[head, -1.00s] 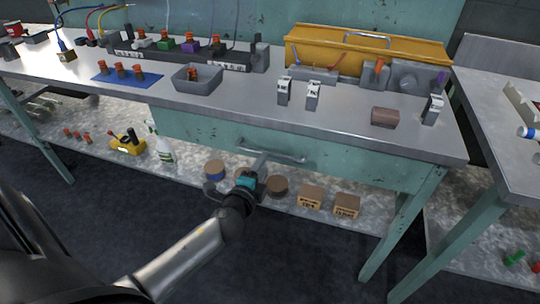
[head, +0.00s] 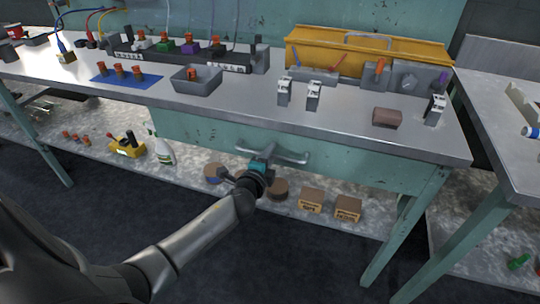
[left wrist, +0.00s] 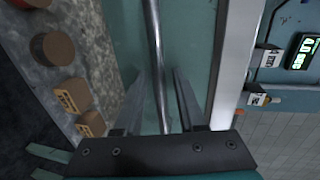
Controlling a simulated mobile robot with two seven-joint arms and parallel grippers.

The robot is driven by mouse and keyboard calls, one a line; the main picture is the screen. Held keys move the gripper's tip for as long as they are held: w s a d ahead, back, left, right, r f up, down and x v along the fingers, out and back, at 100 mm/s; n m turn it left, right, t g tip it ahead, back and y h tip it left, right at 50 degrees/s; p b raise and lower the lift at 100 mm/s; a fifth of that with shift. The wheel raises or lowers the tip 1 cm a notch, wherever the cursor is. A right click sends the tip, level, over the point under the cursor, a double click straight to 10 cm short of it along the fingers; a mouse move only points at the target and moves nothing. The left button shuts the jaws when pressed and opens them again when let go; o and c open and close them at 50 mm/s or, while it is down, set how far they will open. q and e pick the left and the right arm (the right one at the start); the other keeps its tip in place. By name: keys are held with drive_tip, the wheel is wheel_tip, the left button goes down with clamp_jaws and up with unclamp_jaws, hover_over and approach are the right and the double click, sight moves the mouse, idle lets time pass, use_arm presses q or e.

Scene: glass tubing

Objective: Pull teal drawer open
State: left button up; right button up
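The teal drawer (head: 350,166) is shut under the steel workbench top, with a grey metal bar handle (head: 292,158) on its front. My left gripper (head: 268,156) is at the left part of this handle. In the left wrist view the handle (left wrist: 153,40) runs between the two fingers of the left gripper (left wrist: 160,90). The fingers stand apart with a gap on both sides of the bar, so it is open around the handle and not clamped on it. The teal drawer front (left wrist: 190,40) lies beyond the fingers. My right gripper is not in view.
The workbench top (head: 240,110) overhangs the drawer. Below, a shelf (head: 190,170) holds a spray bottle (head: 160,148), round brown-topped containers and small boxes (head: 347,208). A second bench (head: 500,130) stands at the right. The dark floor (head: 280,260) in front is clear.

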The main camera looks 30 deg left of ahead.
use_arm(q)
clamp_jaws()
idle(1.2)
